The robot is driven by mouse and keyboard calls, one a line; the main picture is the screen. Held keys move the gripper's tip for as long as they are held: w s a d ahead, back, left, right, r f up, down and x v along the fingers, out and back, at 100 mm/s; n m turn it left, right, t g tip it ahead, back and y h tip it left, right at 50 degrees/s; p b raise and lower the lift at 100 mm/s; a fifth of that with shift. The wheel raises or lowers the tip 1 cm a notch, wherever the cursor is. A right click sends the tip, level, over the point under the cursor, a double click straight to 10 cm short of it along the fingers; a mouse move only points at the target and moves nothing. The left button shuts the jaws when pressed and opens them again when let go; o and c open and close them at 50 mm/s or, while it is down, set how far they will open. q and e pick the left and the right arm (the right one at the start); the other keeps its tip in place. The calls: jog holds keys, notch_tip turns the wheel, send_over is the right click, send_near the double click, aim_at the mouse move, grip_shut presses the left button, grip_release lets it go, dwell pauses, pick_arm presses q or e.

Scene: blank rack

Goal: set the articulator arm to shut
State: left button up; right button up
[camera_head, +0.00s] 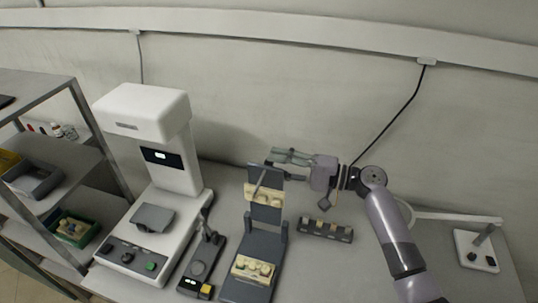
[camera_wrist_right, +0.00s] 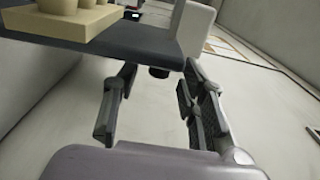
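The articulator is a dark device on the bench, with a flat base (camera_head: 236,291) bearing a cream dental cast (camera_head: 253,269). Its upper arm (camera_head: 266,216) stands raised and nearly upright at the back, with a second cream cast (camera_head: 263,195) on its front face. My right gripper (camera_head: 278,158) is at the top right of the raised arm, fingers pointing left. In the right wrist view, the fingers (camera_wrist_right: 158,80) are apart with nothing clasped between them, and the dark arm plate (camera_wrist_right: 120,32) lies just beyond the tips. Contact cannot be told. My left gripper is not in view.
A white machine (camera_head: 150,115) and a small dark device (camera_head: 201,268) stand left of the articulator. A dark block strip (camera_head: 326,230) lies to its right, below my gripper. A white stand (camera_head: 476,250) is at the far right. Shelves (camera_head: 70,150) are at the left.

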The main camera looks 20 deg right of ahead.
jog(key=shift+p+x, duration=0.35)
jog(key=shift+x, duration=1.1)
grip_shut()
jog(key=shift+f, duration=0.1)
